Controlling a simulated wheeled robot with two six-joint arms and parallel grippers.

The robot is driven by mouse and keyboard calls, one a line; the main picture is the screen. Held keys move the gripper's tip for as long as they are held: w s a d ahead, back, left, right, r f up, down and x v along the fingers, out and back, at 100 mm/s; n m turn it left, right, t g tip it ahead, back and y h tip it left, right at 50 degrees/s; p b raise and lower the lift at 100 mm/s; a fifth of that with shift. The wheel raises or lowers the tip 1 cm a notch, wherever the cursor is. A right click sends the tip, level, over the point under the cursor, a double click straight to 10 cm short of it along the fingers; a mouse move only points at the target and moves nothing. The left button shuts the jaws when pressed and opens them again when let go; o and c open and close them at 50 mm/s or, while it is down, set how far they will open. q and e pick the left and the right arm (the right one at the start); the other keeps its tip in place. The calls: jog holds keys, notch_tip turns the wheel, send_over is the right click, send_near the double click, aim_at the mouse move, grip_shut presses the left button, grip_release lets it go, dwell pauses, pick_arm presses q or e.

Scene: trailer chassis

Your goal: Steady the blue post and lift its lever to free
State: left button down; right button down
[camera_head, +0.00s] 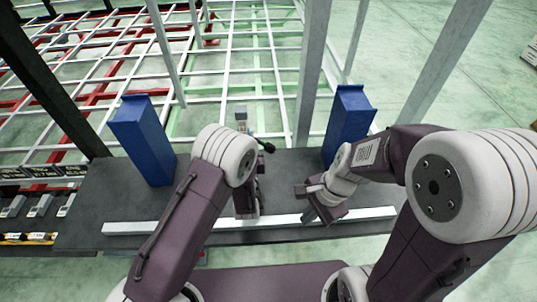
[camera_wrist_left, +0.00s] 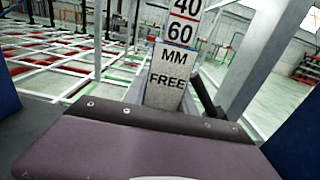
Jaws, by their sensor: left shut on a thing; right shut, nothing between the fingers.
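Two blue posts stand on the dark deck, one at the left (camera_head: 143,138) and one at the right (camera_head: 349,122). Between them a grey post (camera_head: 241,114) stands behind my left arm; in the left wrist view its face (camera_wrist_left: 168,75) reads "40 60 MM FREE". A black lever (camera_wrist_left: 208,98) slants beside it, and its black knob shows in the head view (camera_head: 268,147). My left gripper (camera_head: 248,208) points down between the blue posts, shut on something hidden. My right gripper (camera_head: 310,208) is shut and empty, left of and in front of the right blue post.
A pale bar (camera_head: 370,214) lies along the front of the dark deck (camera_head: 105,200). Grey uprights (camera_head: 312,70) rise behind the posts. White and red frame rails (camera_head: 100,85) stretch behind. Small switches (camera_head: 40,205) line the left edge.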

jog(key=w+a+r+m+t+y, duration=0.1)
jog(key=w+a+r+m+y, duration=0.2)
jog(key=m, duration=0.6)
jog(key=w+a+r+m+t+y, duration=0.15)
jog(key=w+a+m, duration=0.25)
jog(key=m, duration=0.4)
jog(key=w+d+m+t+y, duration=0.1)
jog(key=w+d+m+t, duration=0.1)
jog(key=w+m, duration=0.5)
jog(key=shift+d+m, duration=0.3)
jog(key=shift+d, duration=0.6)
jog(key=shift+f+t, duration=0.15)
jog(key=shift+t, duration=0.1)
